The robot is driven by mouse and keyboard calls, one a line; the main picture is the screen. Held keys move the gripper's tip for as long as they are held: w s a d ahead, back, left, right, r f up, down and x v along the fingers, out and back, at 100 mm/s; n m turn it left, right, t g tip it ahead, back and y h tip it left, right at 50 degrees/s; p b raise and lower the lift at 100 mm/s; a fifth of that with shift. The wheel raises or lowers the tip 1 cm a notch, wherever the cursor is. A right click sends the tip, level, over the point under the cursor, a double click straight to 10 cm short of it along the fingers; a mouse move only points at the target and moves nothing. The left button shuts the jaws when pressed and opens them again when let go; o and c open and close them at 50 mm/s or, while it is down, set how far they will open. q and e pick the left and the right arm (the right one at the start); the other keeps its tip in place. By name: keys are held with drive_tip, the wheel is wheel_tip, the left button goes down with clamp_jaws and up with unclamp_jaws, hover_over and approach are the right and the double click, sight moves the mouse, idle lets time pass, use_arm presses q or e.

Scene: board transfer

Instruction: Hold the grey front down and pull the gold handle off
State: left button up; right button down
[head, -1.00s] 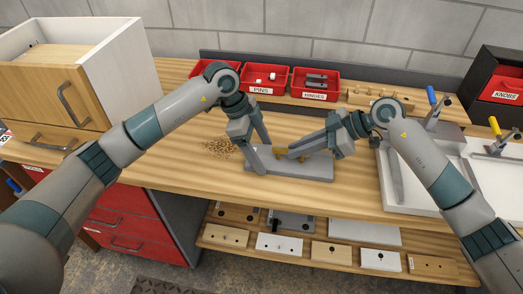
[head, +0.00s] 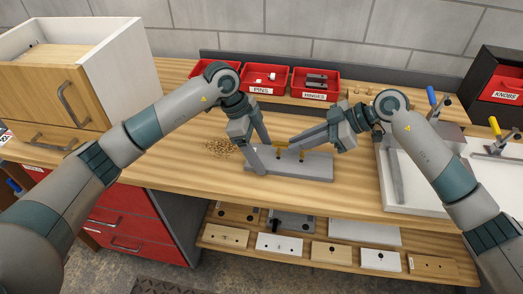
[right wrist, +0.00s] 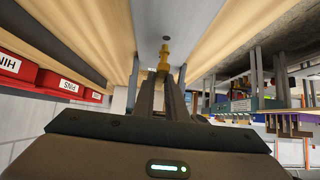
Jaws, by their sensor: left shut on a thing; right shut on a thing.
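The grey front (head: 318,168) lies flat on the wooden bench, with two dark holes showing in its top. My left gripper (head: 254,160) is shut on the front's left end. My right gripper (head: 294,145) is shut on the gold handle (head: 281,147), which hangs just above the front, its short posts over the holes. In the right wrist view the handle (right wrist: 164,56) sticks out past my fingertips, above the grey front (right wrist: 149,25), and one dark hole shows beyond it. The fingers hide part of the handle.
Red bins of pins (head: 261,80) and hinges (head: 315,84) stand at the back. A pile of small brown pieces (head: 220,147) lies left of the front.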

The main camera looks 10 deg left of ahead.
idle(0.3)
drive_tip(key=shift+r, duration=2.5)
drive_tip(key=w+a, duration=0.3)
drive_tip(key=w, duration=0.9)
drive_tip(key=shift+f, duration=0.2)
drive_tip(key=shift+f, duration=3.75)
